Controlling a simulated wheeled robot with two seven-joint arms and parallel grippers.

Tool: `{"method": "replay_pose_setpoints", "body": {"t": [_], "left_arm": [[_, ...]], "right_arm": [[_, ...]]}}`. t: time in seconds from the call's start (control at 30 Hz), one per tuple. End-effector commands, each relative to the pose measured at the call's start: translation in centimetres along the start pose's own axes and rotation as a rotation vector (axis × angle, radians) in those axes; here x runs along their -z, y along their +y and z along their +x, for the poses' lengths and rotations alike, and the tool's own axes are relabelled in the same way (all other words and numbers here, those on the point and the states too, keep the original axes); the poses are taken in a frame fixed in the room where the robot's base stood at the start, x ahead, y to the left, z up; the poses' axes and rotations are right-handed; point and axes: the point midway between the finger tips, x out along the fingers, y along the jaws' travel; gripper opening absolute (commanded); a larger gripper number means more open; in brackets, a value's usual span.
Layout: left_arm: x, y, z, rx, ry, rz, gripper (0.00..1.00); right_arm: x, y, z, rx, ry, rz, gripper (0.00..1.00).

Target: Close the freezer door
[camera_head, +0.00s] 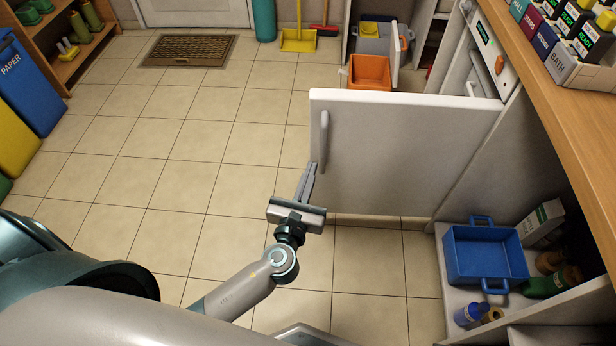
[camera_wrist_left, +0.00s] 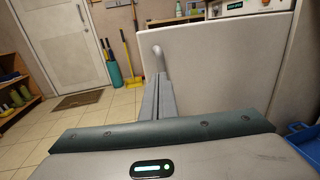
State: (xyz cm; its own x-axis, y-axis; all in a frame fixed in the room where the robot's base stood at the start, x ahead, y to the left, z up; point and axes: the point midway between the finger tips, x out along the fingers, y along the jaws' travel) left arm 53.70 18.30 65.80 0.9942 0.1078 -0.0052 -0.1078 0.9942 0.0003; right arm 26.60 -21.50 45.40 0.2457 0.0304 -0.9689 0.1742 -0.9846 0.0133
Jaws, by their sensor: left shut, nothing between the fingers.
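The freezer door (camera_head: 400,155) is a flat white panel standing wide open, jutting left from the cabinet row at the right. Its curved grey handle (camera_head: 324,132) is near the door's free left edge. The door also fills the right half of the left wrist view (camera_wrist_left: 225,65), with the handle (camera_wrist_left: 158,52) at its left edge. My left gripper (camera_head: 311,168) is shut and empty, its fingers pointing at the door's free edge just below the handle. I cannot tell whether the fingertips touch the door. My right gripper is not in view.
A control panel with a display (camera_head: 484,36) sits above the door's hinge side. A blue bin (camera_head: 485,255) and bottles stand on a low shelf at the right. An orange bin (camera_head: 370,72) is beyond the door. The tiled floor (camera_head: 170,180) to the left is clear.

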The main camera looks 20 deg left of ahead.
Motion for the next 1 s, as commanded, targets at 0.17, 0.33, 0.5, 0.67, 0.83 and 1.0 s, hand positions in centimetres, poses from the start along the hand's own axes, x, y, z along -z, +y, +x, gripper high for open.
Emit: {"method": "replay_pose_setpoints", "body": {"t": [0.17,0.33,0.5,0.67,0.83,1.0], "left_arm": [[-0.1,0.0,3.3,0.0,-0.002,0.0,0.0],[-0.1,0.0,6.3,0.0,-0.002,0.0,0.0],[-0.1,0.0,8.7,-0.001,-0.001,0.0,0.0],[0.0,0.0,10.1,0.0,0.0,0.0,0.0],[0.0,0.0,10.5,0.001,0.001,0.0,0.0],[0.0,0.0,10.5,0.0,0.001,0.0,0.0]], "right_arm": [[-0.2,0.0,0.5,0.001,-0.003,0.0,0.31],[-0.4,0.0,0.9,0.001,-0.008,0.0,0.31],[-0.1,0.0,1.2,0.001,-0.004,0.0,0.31],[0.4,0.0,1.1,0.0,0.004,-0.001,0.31],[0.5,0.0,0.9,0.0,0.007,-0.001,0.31],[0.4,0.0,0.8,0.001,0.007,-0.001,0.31]]}}
